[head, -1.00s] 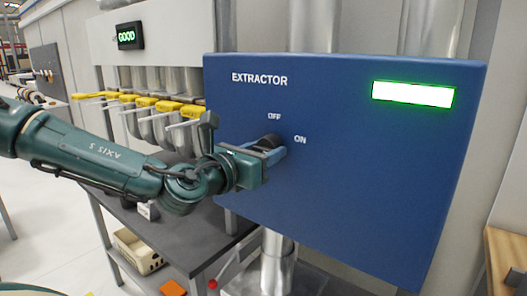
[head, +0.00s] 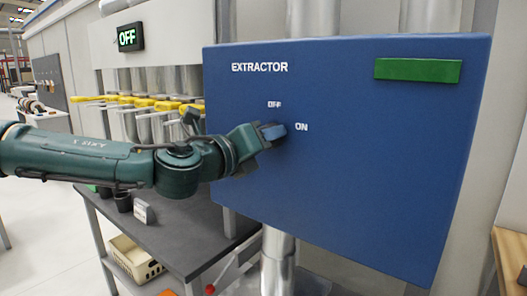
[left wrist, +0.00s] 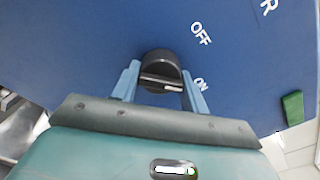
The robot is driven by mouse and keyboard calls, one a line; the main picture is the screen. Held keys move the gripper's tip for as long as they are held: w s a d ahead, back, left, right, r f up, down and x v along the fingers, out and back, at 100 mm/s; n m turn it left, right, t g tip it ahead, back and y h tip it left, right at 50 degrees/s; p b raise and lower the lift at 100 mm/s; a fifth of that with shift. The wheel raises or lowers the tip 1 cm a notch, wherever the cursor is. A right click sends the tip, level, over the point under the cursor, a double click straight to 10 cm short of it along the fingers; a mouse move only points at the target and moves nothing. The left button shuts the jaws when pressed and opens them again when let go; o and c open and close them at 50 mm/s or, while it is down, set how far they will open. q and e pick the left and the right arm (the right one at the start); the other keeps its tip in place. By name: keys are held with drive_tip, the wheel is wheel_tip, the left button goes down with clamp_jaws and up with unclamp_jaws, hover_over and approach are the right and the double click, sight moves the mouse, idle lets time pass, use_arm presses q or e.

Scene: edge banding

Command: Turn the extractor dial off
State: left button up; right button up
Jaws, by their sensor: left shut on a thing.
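The blue extractor box (head: 345,180) fills the right half of the head view, with OFF and ON printed beside the dial. My left gripper (head: 273,132) is at the box front, by these labels, and hides the dial in the head view. In the left wrist view, the round black dial (left wrist: 160,66) sits between the two blue fingers of my left gripper (left wrist: 160,88), which is shut on it. I cannot tell the dial's exact setting. The green lamp (head: 418,70) on the box is dark. My right gripper is not in view.
Yellow-handled gates (head: 143,103) cross the metal ducts left of the box. A dark table (head: 165,235) stands below my arm, with a cream crate (head: 135,258) under it. A wooden edge (head: 508,255) is at lower right.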

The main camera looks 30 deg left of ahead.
use_arm(q)
drive_tip(key=shift+f+n+b, duration=0.1)
drive_tip(key=shift+n+b, duration=0.35)
drive_tip(key=shift+n, duration=0.55)
drive_tip(key=shift+n+b, duration=0.45)
drive_tip(key=shift+n, duration=0.45)
drive_tip(key=n+b, duration=0.1)
drive_tip(key=n, duration=0.2)
drive_tip(key=shift+n+b, duration=0.7)
drive_tip(key=shift+n, duration=0.6)
drive_tip(key=shift+r+n, duration=0.2)
drive_tip(key=shift+n, duration=0.6)
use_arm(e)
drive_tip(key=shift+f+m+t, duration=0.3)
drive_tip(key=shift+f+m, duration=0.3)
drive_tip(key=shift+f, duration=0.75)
use_arm(q)
drive_tip(key=shift+b, duration=0.3)
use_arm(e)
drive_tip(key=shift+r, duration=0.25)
use_arm(q)
drive_tip(key=o, duration=1)
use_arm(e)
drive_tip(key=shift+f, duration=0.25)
